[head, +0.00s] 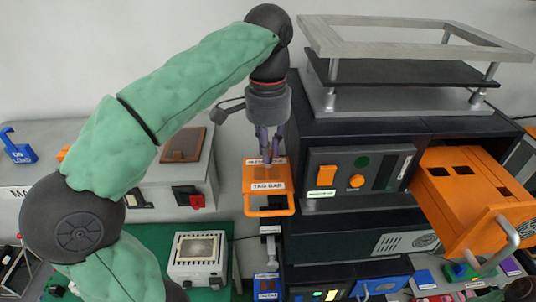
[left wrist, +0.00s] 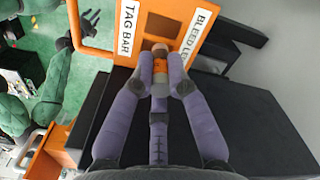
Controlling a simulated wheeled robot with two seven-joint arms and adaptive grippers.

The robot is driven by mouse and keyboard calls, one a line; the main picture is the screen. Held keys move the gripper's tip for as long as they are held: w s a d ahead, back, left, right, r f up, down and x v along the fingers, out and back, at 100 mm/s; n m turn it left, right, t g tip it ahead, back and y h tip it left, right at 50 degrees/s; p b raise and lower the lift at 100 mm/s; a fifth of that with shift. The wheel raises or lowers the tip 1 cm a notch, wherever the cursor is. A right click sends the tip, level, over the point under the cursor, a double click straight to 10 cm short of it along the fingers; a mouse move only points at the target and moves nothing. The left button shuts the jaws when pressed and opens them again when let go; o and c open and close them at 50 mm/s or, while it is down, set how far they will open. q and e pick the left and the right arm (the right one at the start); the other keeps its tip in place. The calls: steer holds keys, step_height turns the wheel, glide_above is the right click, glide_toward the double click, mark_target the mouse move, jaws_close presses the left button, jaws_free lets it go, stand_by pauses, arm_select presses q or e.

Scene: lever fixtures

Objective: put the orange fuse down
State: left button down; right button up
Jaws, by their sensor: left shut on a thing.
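My left gripper (head: 267,158) points down in front of the dark equipment stack, just above an orange bracket (head: 265,199). In the left wrist view, its purple fingers (left wrist: 160,84) are shut on the orange fuse (left wrist: 160,67), a small cylinder with an orange band and pale ends. The bracket also shows there as an orange panel (left wrist: 160,22) with "TAG BAR" and "BLEED" labels, close beyond the fuse. I cannot tell whether the fuse touches it. In the head view the fuse is too small to make out. My right gripper is not in view.
An orange box (head: 470,200) with a metal handle juts out at right. A control panel (head: 357,180) with an orange switch and knob is beside the gripper. A grey box (head: 198,259) stands on the green mat (head: 150,238) below left. A raised frame (head: 415,35) tops the stack.

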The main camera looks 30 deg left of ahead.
arm_select(q)
steer(key=shift+s+f, duration=0.35)
steer(key=shift+f, duration=0.55)
steer(key=shift+w+f, duration=0.1)
steer(key=shift+w, duration=0.25)
steer(key=shift+s+f, duration=0.15)
steer(key=c, duration=1.2)
jaws_free()
